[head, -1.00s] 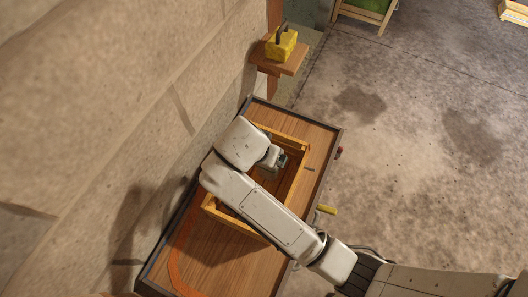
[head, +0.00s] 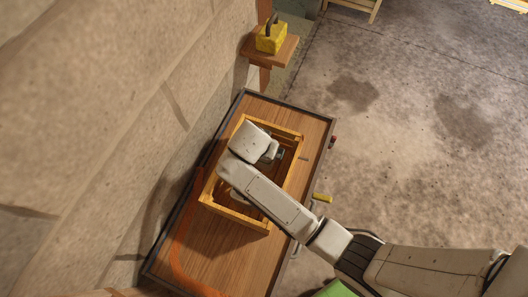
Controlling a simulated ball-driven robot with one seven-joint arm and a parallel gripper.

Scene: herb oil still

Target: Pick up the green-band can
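My arm reaches from the lower right over the wooden table (head: 296,112). My gripper (head: 278,155) is over the yellow wooden frame or crate (head: 243,218) on the table. The gripper is small and mostly hidden by my wrist, so its fingers cannot be made out. I cannot make out a can with a green band; the inside of the crate is largely covered by my arm.
A stone wall (head: 100,100) runs along the left of the table. A small wall shelf (head: 284,52) holds a yellow block with a dark handle (head: 270,38). A yellow handle (head: 322,198) and a red knob (head: 333,140) jut from the table's right side. The floor (head: 430,150) at right is open.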

